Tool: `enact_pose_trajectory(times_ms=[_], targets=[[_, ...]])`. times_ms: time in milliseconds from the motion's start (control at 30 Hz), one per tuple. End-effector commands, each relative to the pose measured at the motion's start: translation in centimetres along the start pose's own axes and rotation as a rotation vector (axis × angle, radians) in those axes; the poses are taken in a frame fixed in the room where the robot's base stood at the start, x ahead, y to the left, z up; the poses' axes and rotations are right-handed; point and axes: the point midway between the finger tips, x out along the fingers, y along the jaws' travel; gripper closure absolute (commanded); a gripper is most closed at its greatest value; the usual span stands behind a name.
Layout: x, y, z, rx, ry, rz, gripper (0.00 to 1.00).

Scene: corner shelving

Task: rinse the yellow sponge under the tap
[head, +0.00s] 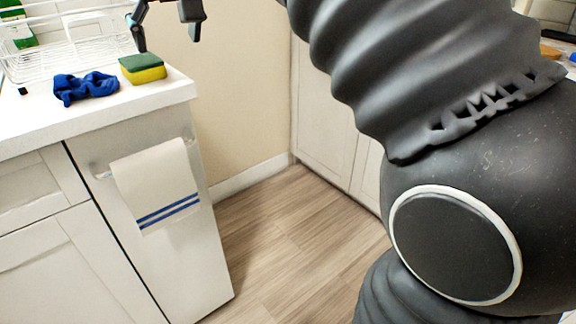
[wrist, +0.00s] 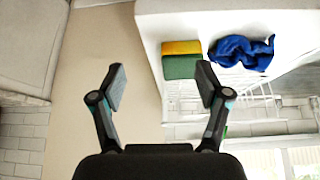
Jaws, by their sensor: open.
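The yellow sponge (head: 143,69) has a green scouring side on top. It lies flat on the white counter near its right end. It also shows in the wrist view (wrist: 181,48), at the top, beyond my right fingertip. My gripper (head: 168,20) is open and empty, above and to the right of the sponge in the head view. In the wrist view my gripper (wrist: 160,86) has its fingers spread wide, with beige wall or floor between them. No tap is in view.
A crumpled blue cloth (head: 86,87) lies left of the sponge. A white wire rack (head: 60,55) stands behind them. The white counter (head: 130,98) ends just right of the sponge. A striped towel (head: 155,185) hangs on the counter's end.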

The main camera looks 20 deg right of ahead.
Motion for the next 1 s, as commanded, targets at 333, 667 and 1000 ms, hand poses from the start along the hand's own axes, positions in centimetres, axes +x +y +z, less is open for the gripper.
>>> enact_pose_trajectory(times_ms=[333,667,1000], targets=[[4.5,4.5,14.3,0.09,-0.023,0.053,0.24],[10.9,6.2,29.5,0.171,-0.044,0.096,0.24],[13.9,6.3,35.5,0.201,-0.054,0.111,0.24]])
